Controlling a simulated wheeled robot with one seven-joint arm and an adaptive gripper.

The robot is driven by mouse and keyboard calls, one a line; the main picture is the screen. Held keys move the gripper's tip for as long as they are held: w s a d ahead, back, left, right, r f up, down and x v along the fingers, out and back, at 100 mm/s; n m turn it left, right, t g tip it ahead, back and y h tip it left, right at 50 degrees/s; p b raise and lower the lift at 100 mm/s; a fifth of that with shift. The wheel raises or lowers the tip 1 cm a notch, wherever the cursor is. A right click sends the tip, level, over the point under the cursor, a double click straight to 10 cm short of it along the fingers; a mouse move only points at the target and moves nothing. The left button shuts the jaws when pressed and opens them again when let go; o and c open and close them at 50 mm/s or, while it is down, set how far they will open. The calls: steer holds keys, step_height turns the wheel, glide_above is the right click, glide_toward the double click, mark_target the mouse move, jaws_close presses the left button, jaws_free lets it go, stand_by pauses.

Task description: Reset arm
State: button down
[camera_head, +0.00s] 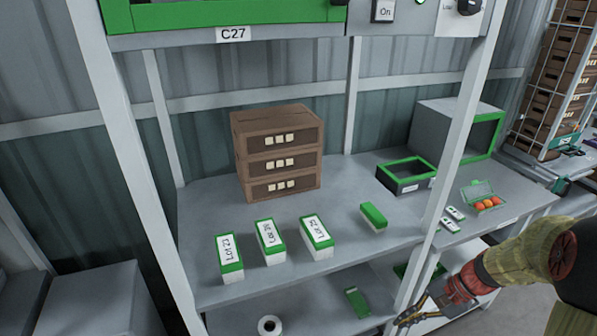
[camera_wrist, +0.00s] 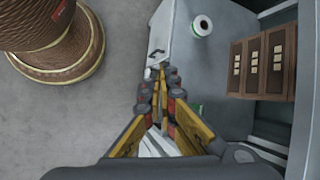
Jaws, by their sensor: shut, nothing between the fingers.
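My gripper (camera_head: 408,318) is at the lower right of the head view, in front of the shelf's right post. In the wrist view its yellow and black fingers (camera_wrist: 160,78) come together with nothing held between them. My arm comes in from the right edge of the head view. No object touches the fingertips as far as I can see.
A shelf labelled C27 (camera_head: 232,34) holds stacked brown boxes (camera_head: 278,152), several green-topped cartons (camera_head: 317,237) and a green-rimmed black bin (camera_head: 407,176). Tomatoes (camera_head: 488,203) lie in a green carton at right. A white roll (camera_head: 269,326) sits below. Grey floor (camera_wrist: 110,125) is open.

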steer(key=s+a+r+n+t+h, duration=0.2)
steer(key=s+a+r+n+h, duration=0.1)
steer(key=s+r, duration=0.5)
steer(key=s+a+r+n+t+h+p, duration=0.1)
steer(key=s+a+r+n, duration=0.5)
steer(key=r, duration=0.8)
steer(key=shift+s+r+n+t+h, duration=0.2)
steer(key=shift+s+n+t+h, duration=0.75)
steer(key=shift+h, duration=0.45)
steer(key=shift+w+a, duration=0.1)
